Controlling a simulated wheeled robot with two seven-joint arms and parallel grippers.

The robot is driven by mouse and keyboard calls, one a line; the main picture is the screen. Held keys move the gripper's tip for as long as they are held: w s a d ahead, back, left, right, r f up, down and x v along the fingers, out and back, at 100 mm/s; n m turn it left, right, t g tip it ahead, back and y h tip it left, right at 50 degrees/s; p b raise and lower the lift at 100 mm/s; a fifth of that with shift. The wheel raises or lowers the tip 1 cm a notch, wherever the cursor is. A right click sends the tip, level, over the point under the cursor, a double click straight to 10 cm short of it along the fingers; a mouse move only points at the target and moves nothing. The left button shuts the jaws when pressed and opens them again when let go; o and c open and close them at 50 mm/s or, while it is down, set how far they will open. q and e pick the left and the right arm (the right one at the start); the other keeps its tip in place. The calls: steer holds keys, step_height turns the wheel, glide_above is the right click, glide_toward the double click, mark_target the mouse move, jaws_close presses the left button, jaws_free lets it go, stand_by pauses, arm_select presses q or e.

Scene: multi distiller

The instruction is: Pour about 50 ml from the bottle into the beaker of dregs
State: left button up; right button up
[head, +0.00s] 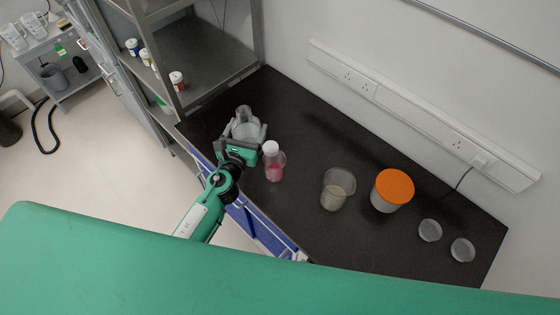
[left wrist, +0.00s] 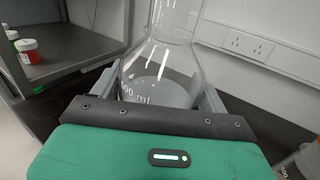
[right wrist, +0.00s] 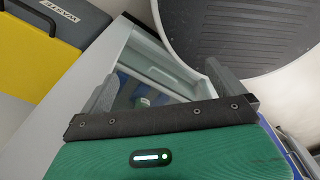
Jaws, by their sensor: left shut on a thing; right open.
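My left gripper (head: 246,130) is shut on a clear conical flask (head: 244,114) at the left end of the black bench. In the left wrist view the flask (left wrist: 162,72) looks upright between the fingers, with a white "500 ml" mark. I cannot tell whether its base touches the bench. A beaker (head: 338,188) with beige dregs at the bottom stands mid-bench, to the right of the flask. A smaller bottle (head: 273,162) with pink liquid and a white top stands between them. My right gripper (right wrist: 162,85) is open and empty, away from the bench.
An orange-lidded jar (head: 392,190) and two small clear dishes (head: 430,230) (head: 462,250) stand right of the beaker. A metal shelf (head: 205,62) with small jars is behind the flask on the left. A yellow box (right wrist: 30,75) labelled "WASTE" shows in the right wrist view.

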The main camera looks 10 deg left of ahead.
arm_select(q)
steer(key=shift+a+f, duration=0.1)
steer(key=shift+s, duration=0.1)
arm_select(e)
steer(key=shift+w+a, duration=0.25)
steer(key=shift+d, duration=0.1)
